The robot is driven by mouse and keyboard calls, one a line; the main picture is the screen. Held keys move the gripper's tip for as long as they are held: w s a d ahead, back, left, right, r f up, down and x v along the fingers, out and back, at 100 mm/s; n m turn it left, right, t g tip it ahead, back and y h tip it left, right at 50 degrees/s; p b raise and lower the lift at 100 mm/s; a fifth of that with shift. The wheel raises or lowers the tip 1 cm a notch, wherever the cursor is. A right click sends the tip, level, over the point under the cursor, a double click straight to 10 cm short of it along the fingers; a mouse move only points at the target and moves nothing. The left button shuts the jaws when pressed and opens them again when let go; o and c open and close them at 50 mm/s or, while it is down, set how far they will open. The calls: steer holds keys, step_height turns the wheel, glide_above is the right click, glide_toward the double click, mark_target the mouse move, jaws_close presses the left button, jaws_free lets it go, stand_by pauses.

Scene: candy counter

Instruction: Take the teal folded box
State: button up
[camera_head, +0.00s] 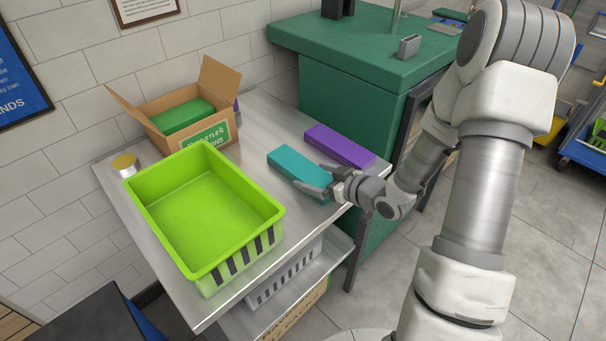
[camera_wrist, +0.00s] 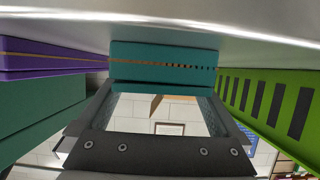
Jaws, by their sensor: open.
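The teal folded box (camera_head: 290,160) lies flat on the metal table, right of the green bin. In the wrist view the teal box (camera_wrist: 163,60) is straight ahead, under the bright table surface at the top of that picture. My gripper (camera_head: 317,180) is open at the box's near right end, low over the table. In the wrist view the gripper (camera_wrist: 163,88) has one finger toward each side of the box's end. I cannot tell whether the fingers touch it. The fingers hide part of that end in the head view.
A purple box (camera_head: 340,146) lies close behind the teal box. A lime-green bin (camera_head: 272,212), empty, stands to the left. A cardboard carton (camera_head: 160,142) with a green thing inside and a yellow-topped tin (camera_head: 125,166) stand farther back. A green counter (camera_head: 345,95) rises behind.

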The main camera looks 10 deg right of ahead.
mark_target(311, 173)
steer(key=x, duration=0.4)
steer(key=shift+r+b, duration=0.2)
steer(key=shift+b, duration=0.1)
steer(key=c, duration=1.1)
